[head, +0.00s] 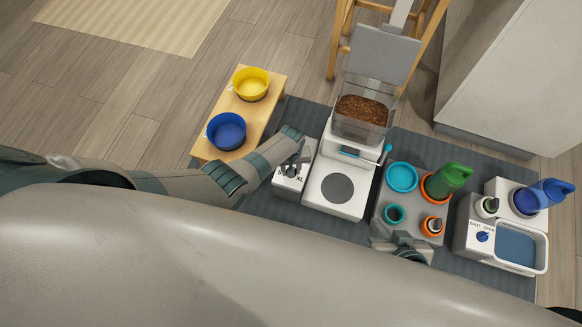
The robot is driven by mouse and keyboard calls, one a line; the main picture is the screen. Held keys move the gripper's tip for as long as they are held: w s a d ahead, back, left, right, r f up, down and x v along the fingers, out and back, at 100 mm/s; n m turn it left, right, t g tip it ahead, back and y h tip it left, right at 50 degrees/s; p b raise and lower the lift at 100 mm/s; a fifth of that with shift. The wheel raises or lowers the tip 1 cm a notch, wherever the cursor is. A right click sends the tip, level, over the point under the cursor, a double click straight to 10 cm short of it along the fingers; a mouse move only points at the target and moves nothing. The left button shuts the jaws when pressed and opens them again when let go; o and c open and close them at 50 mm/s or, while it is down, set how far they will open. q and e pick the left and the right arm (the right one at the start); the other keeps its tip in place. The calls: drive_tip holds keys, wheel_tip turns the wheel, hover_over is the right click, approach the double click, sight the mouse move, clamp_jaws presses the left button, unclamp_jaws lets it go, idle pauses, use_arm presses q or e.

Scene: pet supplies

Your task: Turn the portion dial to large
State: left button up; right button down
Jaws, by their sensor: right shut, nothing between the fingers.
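The white dial box (284,186) stands left of the feeder. An "XL" mark shows on its top, and the other marks are too small or covered to read. My left arm reaches in from the left, and its gripper (294,164) is over the box top, at the dial. The gripper and wrist hide most of the dial, so its setting does not show. I cannot tell whether the left fingers touch it or are parted. My right gripper (402,246) is shut and empty, low by the front edge of the grey tray, partly hidden behind my body.
The feeder (340,192) with its kibble hopper (361,108) stands right of the box. A wooden stand holds a yellow bowl (251,83) and a blue bowl (227,130). A water unit (470,238) stands far right.

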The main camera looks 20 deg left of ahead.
use_arm(q)
drive_tip(key=shift+n, duration=1.2)
use_arm(e)
drive_tip(key=shift+s+d+f+g, duration=0.2)
drive_tip(key=shift+d+g, duration=0.1)
drive_tip(key=shift+d, duration=0.15)
use_arm(q)
drive_tip(key=o, duration=1)
drive_tip(key=shift+p, duration=0.3)
use_arm(e)
drive_tip(key=shift+r, duration=0.1)
